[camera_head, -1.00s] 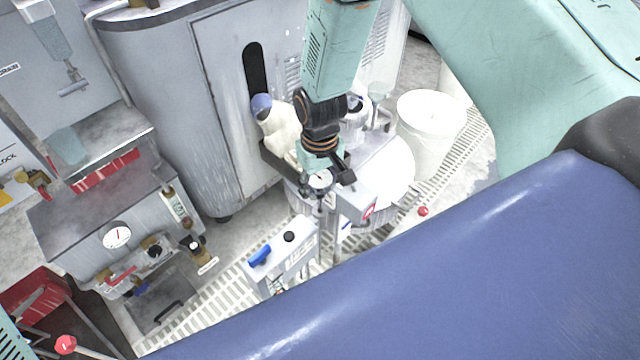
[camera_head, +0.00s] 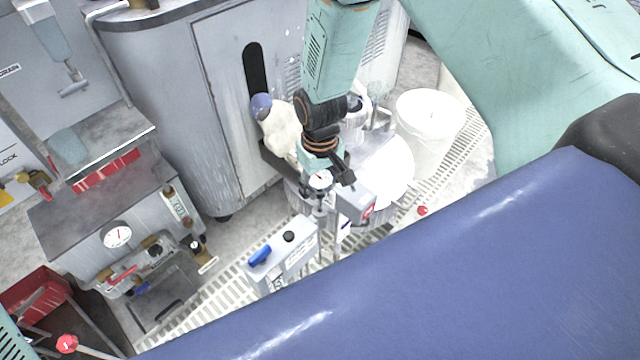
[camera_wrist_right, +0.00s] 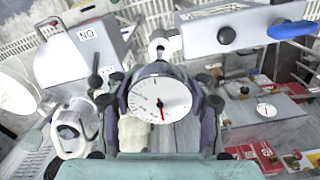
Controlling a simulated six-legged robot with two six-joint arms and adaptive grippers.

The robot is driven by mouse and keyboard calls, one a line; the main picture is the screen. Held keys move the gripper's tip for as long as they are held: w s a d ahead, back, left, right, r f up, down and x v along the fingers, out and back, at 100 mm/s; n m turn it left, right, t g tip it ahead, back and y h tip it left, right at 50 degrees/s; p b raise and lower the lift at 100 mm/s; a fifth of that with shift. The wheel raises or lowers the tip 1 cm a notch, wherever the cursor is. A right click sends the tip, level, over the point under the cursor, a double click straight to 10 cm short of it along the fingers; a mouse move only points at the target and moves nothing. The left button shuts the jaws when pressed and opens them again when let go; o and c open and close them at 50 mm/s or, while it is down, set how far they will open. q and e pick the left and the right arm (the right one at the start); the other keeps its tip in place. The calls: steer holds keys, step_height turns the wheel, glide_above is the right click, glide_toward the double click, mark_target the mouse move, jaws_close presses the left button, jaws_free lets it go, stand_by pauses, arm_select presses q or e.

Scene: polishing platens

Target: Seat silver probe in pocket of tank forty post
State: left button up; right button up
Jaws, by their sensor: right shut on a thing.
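My right gripper (camera_head: 322,182) is shut on a probe with a round white dial (camera_head: 320,180), seen near the middle of the head view. In the right wrist view the dial (camera_wrist_right: 160,98) faces the camera between the fingers of the gripper (camera_wrist_right: 163,108), its red needle pointing down. The probe's lower end is hard to make out. A pale ring-shaped part (camera_wrist_right: 165,43) lies just beyond the dial there. Grey post boxes stand close by: one with a red mark (camera_head: 355,203), one with a blue handle (camera_head: 283,252). I cannot read which is tank forty. My left gripper is out of view.
A large grey cabinet (camera_head: 215,110) stands behind. A bench with another dial (camera_head: 117,236) is at left. Slatted grating (camera_head: 225,300) covers the floor. A wide blue surface (camera_head: 420,270) fills the foreground.

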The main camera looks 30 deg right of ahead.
mark_target(320, 208)
steer(key=shift+f+b, duration=1.5)
steer(key=shift+f, duration=1.5)
stand_by(0.4)
steer(key=o, duration=1.4)
step_height(320, 208, up, 12)
step_height(320, 208, down, 12)
steer(key=shift+f, duration=0.1)
steer(key=shift+r, duration=0.35)
